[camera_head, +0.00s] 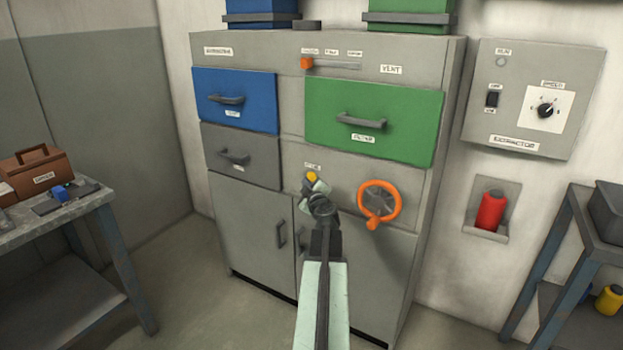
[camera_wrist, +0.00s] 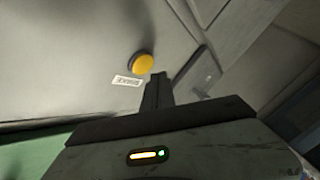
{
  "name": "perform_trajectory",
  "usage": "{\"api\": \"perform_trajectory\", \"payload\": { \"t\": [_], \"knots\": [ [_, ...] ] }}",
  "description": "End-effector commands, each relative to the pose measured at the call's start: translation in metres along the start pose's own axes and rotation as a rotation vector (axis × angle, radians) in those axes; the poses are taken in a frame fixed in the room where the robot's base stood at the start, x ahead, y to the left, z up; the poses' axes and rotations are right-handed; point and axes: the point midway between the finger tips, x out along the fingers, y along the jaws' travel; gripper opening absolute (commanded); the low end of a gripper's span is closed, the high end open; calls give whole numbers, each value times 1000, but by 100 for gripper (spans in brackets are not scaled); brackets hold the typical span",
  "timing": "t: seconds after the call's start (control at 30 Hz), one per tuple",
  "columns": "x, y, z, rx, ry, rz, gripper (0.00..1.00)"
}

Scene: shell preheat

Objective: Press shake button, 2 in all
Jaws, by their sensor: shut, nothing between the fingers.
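The shake button is a round yellow button (camera_head: 312,176) on the grey cabinet front, just below a small white label. In the wrist view the yellow button (camera_wrist: 143,63) stands out beside its label (camera_wrist: 127,81), close ahead of my fingertips. My gripper (camera_head: 312,190) is shut and empty, with its tip just below the button in the head view. In the wrist view my gripper (camera_wrist: 158,80) shows as dark closed fingers just below and right of the button. I cannot tell whether the tip touches the button.
An orange handwheel (camera_head: 380,203) sits right of my gripper on the cabinet. A green drawer (camera_head: 375,120) is above, and blue (camera_head: 235,98) and grey drawers (camera_head: 240,156) are at the left. A workbench (camera_head: 75,212) stands left. Floor shows between bench and cabinet.

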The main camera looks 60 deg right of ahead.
Motion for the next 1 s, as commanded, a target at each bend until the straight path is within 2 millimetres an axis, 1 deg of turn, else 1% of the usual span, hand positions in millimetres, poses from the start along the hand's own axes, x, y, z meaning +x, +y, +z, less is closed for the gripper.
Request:
{"api": "perform_trajectory", "payload": {
  "t": [0.1,0.4,1.0],
  "knots": [
    [-10,-7,-6,-1,0,0,0],
    [-30,-21,-21,0,1,-1,0],
    [-29,-21,-21,0,0,0,0]
  ]
}}
